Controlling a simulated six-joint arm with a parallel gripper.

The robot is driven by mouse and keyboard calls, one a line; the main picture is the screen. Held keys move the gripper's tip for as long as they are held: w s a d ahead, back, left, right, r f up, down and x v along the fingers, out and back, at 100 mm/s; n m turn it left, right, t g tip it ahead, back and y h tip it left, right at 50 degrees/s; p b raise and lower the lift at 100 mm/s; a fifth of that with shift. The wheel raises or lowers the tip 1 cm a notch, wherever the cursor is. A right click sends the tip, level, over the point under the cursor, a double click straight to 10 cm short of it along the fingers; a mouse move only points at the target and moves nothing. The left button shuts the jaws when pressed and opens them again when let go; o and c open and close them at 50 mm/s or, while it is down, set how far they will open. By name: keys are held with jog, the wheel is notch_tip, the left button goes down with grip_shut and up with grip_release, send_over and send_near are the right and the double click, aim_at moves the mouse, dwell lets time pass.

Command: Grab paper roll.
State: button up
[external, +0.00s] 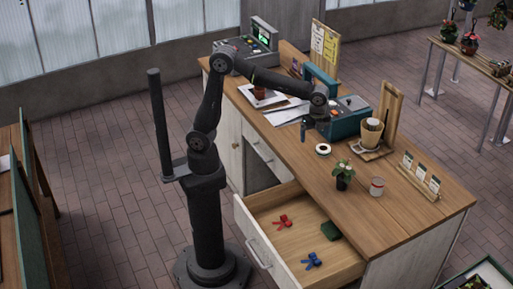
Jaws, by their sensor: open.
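A small white roll with a dark centre (323,153) lies flat on the wooden counter; it looks like the paper roll, though its material is too small to tell. My gripper (304,134) is open and points down, above the counter and a little to the left of the roll. It looks empty and apart from the roll. The exact gap and height are hard to judge in this view.
A teal machine (350,124) stands just behind my gripper.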

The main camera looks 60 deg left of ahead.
jog(key=w+a+r+n+h, duration=0.4)
jog(key=w+a+n, duration=0.2)
jog(key=w+a, duration=0.7)
send_over(323, 147)
jog(key=s+a, duration=0.1)
jog(key=shift+t, duration=0.4)
jog(key=f, duration=1.6)
jog(key=shift+a, duration=0.2)
jog(key=shift+x, duration=3.05)
jog(key=c, duration=1.1)
